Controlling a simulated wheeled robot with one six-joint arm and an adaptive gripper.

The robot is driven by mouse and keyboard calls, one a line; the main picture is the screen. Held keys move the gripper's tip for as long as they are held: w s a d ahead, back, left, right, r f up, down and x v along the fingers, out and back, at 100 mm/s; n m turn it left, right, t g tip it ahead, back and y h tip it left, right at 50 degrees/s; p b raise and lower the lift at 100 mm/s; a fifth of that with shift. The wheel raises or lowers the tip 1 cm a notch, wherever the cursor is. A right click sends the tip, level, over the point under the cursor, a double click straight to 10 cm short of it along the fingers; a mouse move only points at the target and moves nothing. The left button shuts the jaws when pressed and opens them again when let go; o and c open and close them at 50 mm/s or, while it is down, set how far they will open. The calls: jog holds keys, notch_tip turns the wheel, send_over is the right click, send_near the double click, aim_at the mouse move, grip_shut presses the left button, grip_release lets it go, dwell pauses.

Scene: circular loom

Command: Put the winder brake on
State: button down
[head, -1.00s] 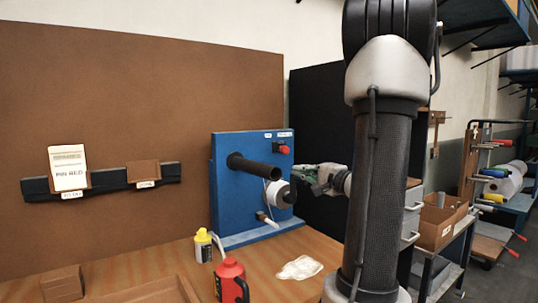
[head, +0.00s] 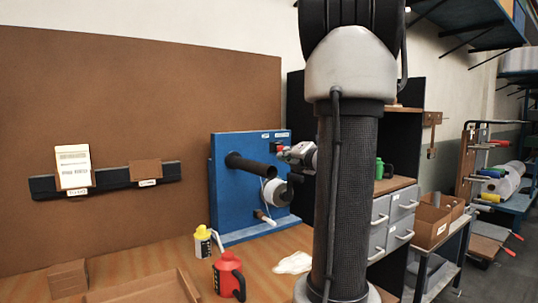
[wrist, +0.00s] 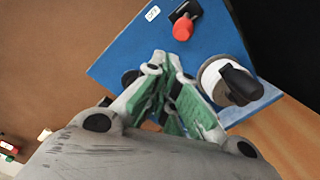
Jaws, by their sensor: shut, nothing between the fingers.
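A blue winder panel (head: 226,181) stands upright at the back of the bench. A red knob (wrist: 183,29) on a black mount sits near its top edge. In the head view the red knob (head: 276,145) is partly covered by my gripper. Which part is the winder brake I cannot tell for certain. My gripper (wrist: 168,62) is shut and empty, its green-padded fingers in front of the panel, below the knob in the wrist view. In the head view my gripper (head: 284,153) is at the panel's upper right; contact with the knob is not clear.
A white spool (wrist: 212,78) with a black arm lies right of my fingers in the wrist view. A black roller (head: 247,166) sticks out of the panel. A red can (head: 229,276) and a yellow-topped bottle (head: 202,242) stand on the bench. Drawers (head: 402,203) are at right.

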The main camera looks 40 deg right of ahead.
aim_at(281, 149)
jog(key=m, duration=0.4)
jog(key=shift+d+f+m, duration=0.2)
jog(key=shift+m, duration=0.1)
jog(key=w+d, duration=0.1)
jog(key=w, duration=0.8)
jog(key=shift+w+d+f, duration=0.3)
jog(key=shift+w+d, duration=0.05)
jog(key=shift+w, duration=0.05)
